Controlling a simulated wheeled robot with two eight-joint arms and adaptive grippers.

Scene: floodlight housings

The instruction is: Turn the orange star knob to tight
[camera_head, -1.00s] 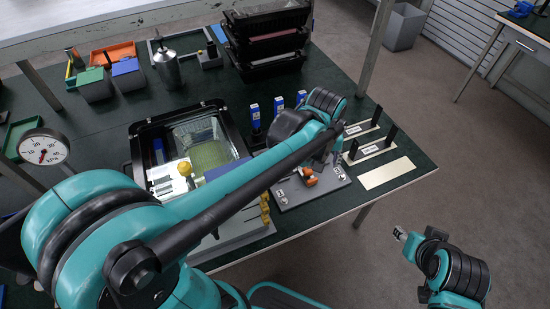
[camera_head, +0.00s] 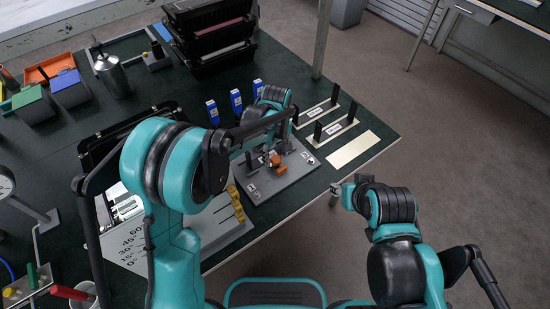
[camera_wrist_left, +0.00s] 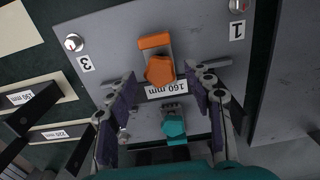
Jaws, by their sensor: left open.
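The orange star knob (camera_head: 275,160) sits on a grey plate (camera_head: 268,192) near the table's front edge. In the left wrist view the knob (camera_wrist_left: 160,71) lies below an orange block (camera_wrist_left: 154,42), beside a "160 mm" label. My left gripper (camera_wrist_left: 163,80) is open, its dark finger pads on either side of the knob, with visible gaps, so it does not appear to touch it. In the head view my left arm partly hides the plate and gripper. My right gripper (camera_head: 338,191) hangs past the table's front edge, away from the knob; its jaws are too small to read.
A teal knob (camera_wrist_left: 174,126) sits near the orange one on the same plate. Labelled strips with black uprights (camera_head: 334,129) and a bare cream strip (camera_head: 353,150) lie to the right. Yellow pieces (camera_head: 236,204) line a board at left.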

